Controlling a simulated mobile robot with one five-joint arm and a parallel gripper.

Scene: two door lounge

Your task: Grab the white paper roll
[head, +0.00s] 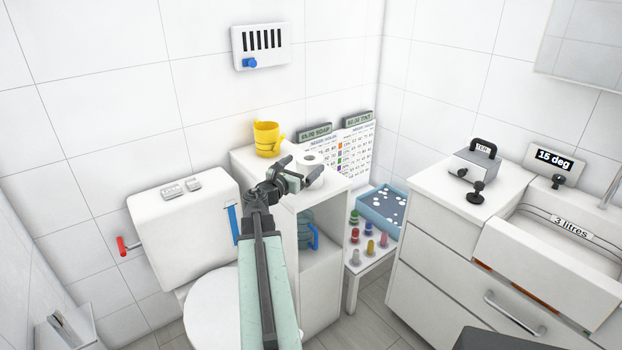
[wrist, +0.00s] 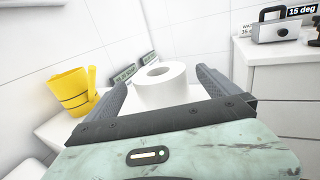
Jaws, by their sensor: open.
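The white paper roll (head: 311,159) stands upright on top of the white cabinet (head: 322,203). In the wrist view the paper roll (wrist: 160,85) shows its round end with the dark core hole facing up. My gripper (head: 300,174) is at the roll, just on its near side. In the wrist view my gripper (wrist: 160,84) is open, with one dark finger on each side of the roll. Gaps show between the roll and the fingers, mainly on the right. The roll's lower part is hidden behind the gripper's crossbar.
A yellow cup (head: 267,139) stands left of the roll on the cabinet. Two small signs (head: 315,132) stand by the wall behind. A toilet (head: 185,225) is to the left. A low table with coloured pegs (head: 370,247) and a blue tray (head: 381,192) is to the right.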

